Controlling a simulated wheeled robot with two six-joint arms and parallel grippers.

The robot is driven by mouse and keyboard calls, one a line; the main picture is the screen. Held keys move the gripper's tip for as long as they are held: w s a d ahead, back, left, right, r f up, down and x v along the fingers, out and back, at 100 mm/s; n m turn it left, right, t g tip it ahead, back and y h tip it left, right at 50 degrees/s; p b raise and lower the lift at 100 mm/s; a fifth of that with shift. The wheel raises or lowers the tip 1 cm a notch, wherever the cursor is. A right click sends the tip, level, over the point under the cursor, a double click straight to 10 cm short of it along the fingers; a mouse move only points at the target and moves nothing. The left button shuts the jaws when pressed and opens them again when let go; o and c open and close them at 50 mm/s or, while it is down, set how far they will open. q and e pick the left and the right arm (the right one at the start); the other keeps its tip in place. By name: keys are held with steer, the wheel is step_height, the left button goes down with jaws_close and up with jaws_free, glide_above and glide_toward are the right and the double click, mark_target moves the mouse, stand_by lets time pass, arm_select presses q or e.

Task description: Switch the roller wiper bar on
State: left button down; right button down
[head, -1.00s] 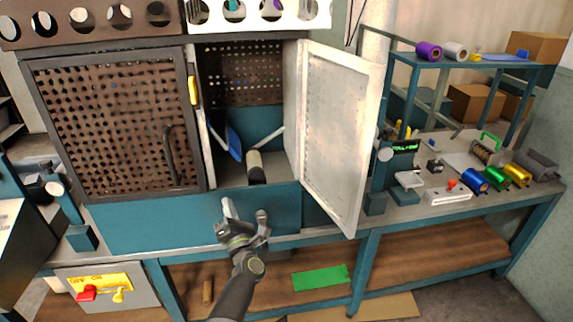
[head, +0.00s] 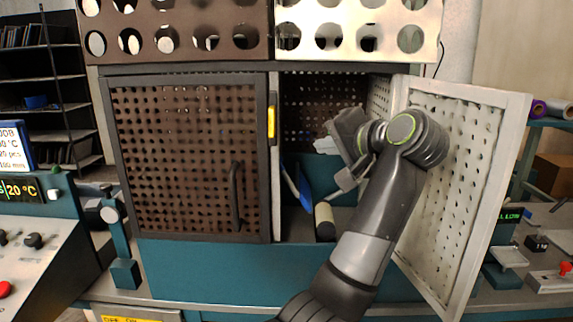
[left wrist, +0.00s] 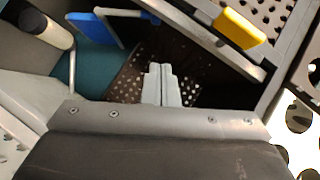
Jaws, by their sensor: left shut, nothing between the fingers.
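A blue flat bar (head: 303,187) is in the open compartment of the cabinet, tilted, with a pale rod beside it; I take it for the roller wiper bar. It also shows in the left wrist view (left wrist: 97,30). Right of it lies a cream roller (head: 325,221) with a dark end, also in the left wrist view (left wrist: 45,26). My left gripper (head: 322,145) is in the compartment opening, up and right of the blue bar and apart from it. In the left wrist view its fingertips (left wrist: 160,70) are together and empty before the pegboard. My right gripper is out of view.
The white perforated door (head: 462,160) stands open just right of my left arm. A teal panel lies below.

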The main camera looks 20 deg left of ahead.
arm_select(q)
steer(key=w+a+f+h+p, duration=0.1)
steer(key=w+a+f+p, duration=0.1)
steer(key=w+a+f, duration=0.3)
steer(key=shift+w+a+n, duration=0.2)
steer(key=shift+a+n, duration=0.2)
steer(key=shift+a, duration=1.35)
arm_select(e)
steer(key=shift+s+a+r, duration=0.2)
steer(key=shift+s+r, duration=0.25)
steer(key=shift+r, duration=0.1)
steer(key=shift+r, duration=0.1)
